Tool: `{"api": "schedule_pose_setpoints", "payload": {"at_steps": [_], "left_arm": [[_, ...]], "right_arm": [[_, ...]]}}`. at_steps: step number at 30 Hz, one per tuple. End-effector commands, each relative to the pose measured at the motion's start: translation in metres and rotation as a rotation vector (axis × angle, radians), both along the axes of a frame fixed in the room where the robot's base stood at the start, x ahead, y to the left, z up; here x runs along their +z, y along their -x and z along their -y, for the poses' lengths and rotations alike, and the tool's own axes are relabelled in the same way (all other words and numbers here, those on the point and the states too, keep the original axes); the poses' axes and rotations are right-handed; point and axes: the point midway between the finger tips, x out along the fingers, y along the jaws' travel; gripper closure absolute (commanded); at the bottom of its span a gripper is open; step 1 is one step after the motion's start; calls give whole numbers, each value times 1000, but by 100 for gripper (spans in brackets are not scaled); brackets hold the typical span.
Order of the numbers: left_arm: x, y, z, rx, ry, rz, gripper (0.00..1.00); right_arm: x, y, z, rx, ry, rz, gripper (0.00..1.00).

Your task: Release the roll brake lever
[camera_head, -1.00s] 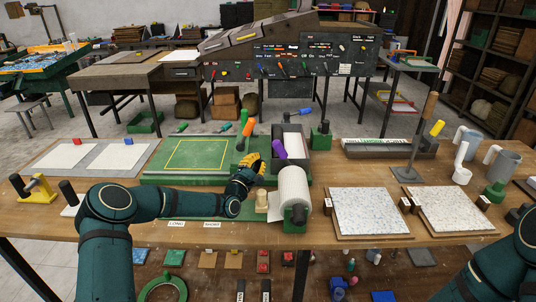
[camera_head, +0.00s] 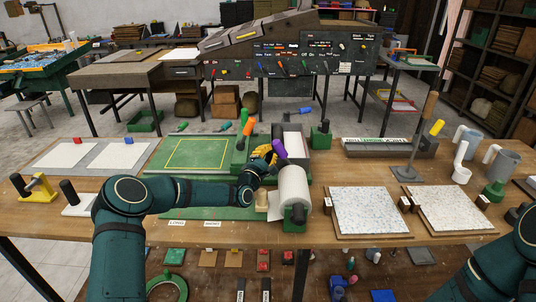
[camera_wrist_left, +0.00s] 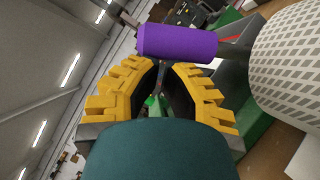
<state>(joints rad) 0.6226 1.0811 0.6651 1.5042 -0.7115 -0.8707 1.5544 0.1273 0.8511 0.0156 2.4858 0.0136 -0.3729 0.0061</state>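The roll brake lever has a purple handle (camera_head: 279,148) that stands tilted beside the white mesh roll (camera_head: 292,187) in the head view. My left gripper (camera_head: 266,152), with yellow ridged fingers, is close against the left of the handle. In the left wrist view the purple handle (camera_wrist_left: 180,42) lies across just beyond the fingertips (camera_wrist_left: 163,66), not between them. A narrow gap shows between the fingers, but their opening is unclear. Any contact with the handle cannot be made out. The patterned roll (camera_wrist_left: 292,65) is at right. My right gripper is out of view.
A green cutting mat (camera_head: 195,155) lies left of the gripper. Green and orange handles (camera_head: 246,122) stand just behind. Two speckled boards (camera_head: 368,212) lie to the right. A wooden peg (camera_head: 261,201) stands in front.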

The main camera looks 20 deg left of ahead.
Motion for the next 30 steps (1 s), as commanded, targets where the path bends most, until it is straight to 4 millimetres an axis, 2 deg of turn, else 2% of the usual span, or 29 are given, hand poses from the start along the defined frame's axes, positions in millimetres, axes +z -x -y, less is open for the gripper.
{"api": "schedule_pose_setpoints", "payload": {"at_steps": [20, 30], "left_arm": [[10, -3, 11, -2, -122, -33, 100], [25, -8, 32, -4, -330, -91, 100]], "right_arm": [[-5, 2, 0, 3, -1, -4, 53], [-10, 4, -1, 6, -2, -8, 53]]}}
